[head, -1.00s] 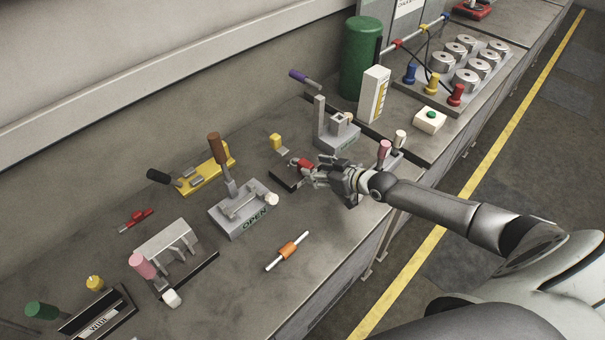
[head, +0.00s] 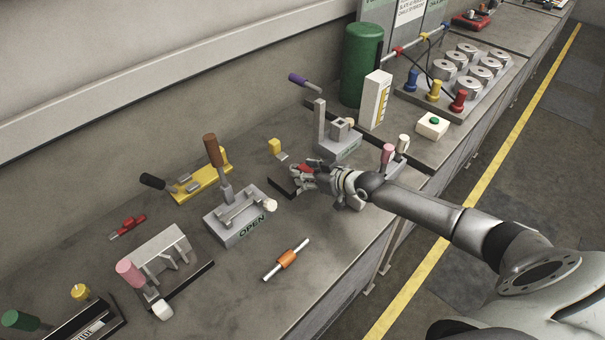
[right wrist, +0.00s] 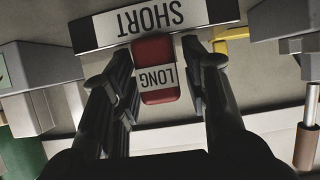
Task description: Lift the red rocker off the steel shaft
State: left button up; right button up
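The red rocker (head: 306,168) is a small red block at my right gripper in the head view. In the right wrist view the red rocker (right wrist: 154,50) carries a white LONG label and lies between the two dark fingers of my right gripper (right wrist: 158,75). The fingers flank it closely; whether they press on it is unclear. A dark plate with a white SHORT label (right wrist: 150,20) lies just beyond it. In the head view my right gripper (head: 308,176) covers much of this spot. I cannot make out the steel shaft there. My left gripper is not in view.
A grey OPEN fixture (head: 236,222) with a brown handle stands left of my gripper. A grey fixture (head: 338,142) with a purple lever stands behind it. A pink-knobbed lever (head: 388,154) is close to my right wrist. An orange piece on a rod (head: 287,260) lies in front.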

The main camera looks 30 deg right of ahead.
aim_at(307, 170)
grip_shut()
jog(key=shift+r+p, duration=0.9)
jog(key=shift+r, duration=0.2)
dwell(0.5)
jog(key=shift+r+p, duration=2.55)
jog(key=shift+r, duration=0.5)
jog(key=shift+f, duration=0.1)
